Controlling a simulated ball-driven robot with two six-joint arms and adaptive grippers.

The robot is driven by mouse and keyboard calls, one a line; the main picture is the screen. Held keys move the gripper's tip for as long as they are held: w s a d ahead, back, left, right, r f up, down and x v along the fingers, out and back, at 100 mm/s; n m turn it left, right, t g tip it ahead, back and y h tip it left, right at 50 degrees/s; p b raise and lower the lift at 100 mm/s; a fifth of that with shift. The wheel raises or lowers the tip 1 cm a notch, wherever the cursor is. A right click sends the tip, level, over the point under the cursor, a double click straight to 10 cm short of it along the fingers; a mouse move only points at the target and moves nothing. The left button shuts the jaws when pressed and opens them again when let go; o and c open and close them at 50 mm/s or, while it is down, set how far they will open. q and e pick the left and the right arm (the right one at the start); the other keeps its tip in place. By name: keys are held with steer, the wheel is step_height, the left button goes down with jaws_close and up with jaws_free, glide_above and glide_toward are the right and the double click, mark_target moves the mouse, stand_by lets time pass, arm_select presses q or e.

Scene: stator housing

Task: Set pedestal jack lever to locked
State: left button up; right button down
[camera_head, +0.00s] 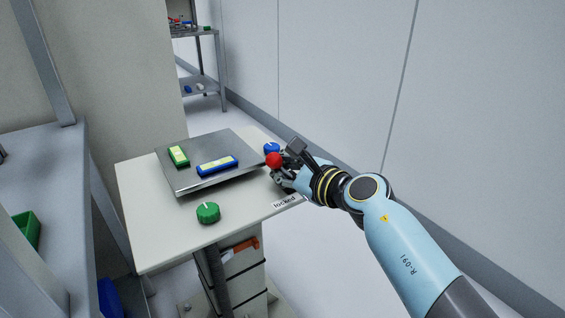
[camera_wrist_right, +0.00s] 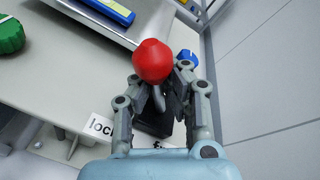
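The lever's red knob (camera_head: 273,159) is at the right edge of the pedestal top (camera_head: 150,225). My right gripper (camera_head: 283,172) is right at it. In the right wrist view the red knob (camera_wrist_right: 153,60) sits between and just beyond the two fingertips (camera_wrist_right: 160,78), with a short grey stem and a dark base below it. The fingers stand apart on either side; whether they press on the lever I cannot tell. A white "locked" label (camera_head: 285,202) is on the near right edge, close to the gripper; it is partly covered in the wrist view (camera_wrist_right: 99,127). My left gripper is not in view.
A green knob (camera_head: 208,213) and a blue knob (camera_head: 271,148) are on the top. A wall is to the right, a shelf (camera_head: 55,170) to the left.

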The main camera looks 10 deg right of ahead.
steer(key=shift+s+n, duration=0.1)
steer(key=shift+n, duration=0.3)
steer(key=c, duration=1.4)
jaws_free()
steer(key=shift+s+a+r, duration=0.15)
steer(key=shift+s+r, duration=0.05)
steer(key=shift+s, duration=0.05)
steer(key=o, duration=0.4)
steer(key=v, duration=1.1)
steer(key=shift+s, duration=0.4)
